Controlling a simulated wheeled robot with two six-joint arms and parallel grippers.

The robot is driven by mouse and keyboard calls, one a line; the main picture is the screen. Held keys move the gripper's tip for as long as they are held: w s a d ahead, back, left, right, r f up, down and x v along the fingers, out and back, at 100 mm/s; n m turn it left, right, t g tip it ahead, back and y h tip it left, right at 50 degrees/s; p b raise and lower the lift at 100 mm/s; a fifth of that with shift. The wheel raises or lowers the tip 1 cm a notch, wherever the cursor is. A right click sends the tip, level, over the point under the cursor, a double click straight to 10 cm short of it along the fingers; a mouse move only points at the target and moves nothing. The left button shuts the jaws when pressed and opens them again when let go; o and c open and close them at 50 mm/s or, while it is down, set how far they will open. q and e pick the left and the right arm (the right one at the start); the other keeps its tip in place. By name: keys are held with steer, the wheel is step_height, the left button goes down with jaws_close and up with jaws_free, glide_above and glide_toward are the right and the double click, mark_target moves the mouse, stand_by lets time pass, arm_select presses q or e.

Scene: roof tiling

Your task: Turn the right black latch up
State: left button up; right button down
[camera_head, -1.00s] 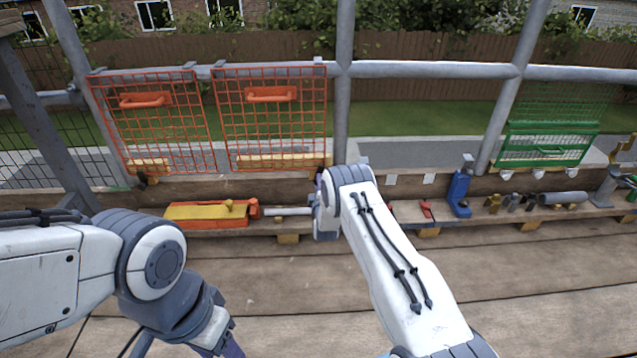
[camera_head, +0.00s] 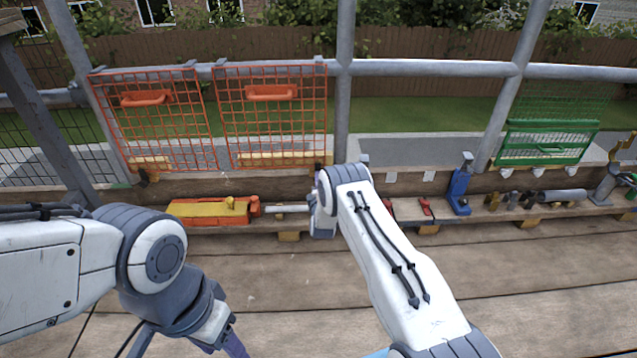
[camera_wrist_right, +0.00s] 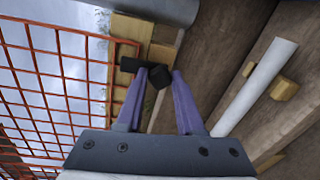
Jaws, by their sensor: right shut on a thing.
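The right black latch (camera_wrist_right: 130,64) shows in the right wrist view at the corner of the orange mesh panel (camera_wrist_right: 62,85), on a yellowish wooden strip. Its blocky end (camera_wrist_right: 160,77) sits between the purple fingertips of my right gripper (camera_wrist_right: 159,73), which is shut on it. In the head view my right gripper (camera_head: 317,185) is mostly hidden behind its own wrist, by the lower right corner of the right orange panel (camera_head: 270,120). Another black latch (camera_head: 143,177) sits below the left orange panel (camera_head: 155,118). Only a purple bit of my left gripper (camera_head: 235,345) shows, at the bottom.
A grey post (camera_head: 343,120) stands just right of the right orange panel. An orange and yellow tool (camera_head: 212,212) with a grey shaft lies on the ledge, left of my right wrist. A blue tool (camera_head: 460,188) and several others stand to the right. The plank floor in front is clear.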

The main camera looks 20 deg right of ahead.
steer(key=shift+s+f, duration=0.1)
steer(key=shift+f, duration=0.1)
steer(key=c, duration=0.6)
jaws_free()
steer(key=shift+r, duration=0.1)
steer(key=shift+o, duration=0.2)
steer(key=p+v, duration=0.6)
steer(key=v, duration=0.4)
steer(key=shift+s, duration=0.2)
steer(key=shift+a+r, duration=0.1)
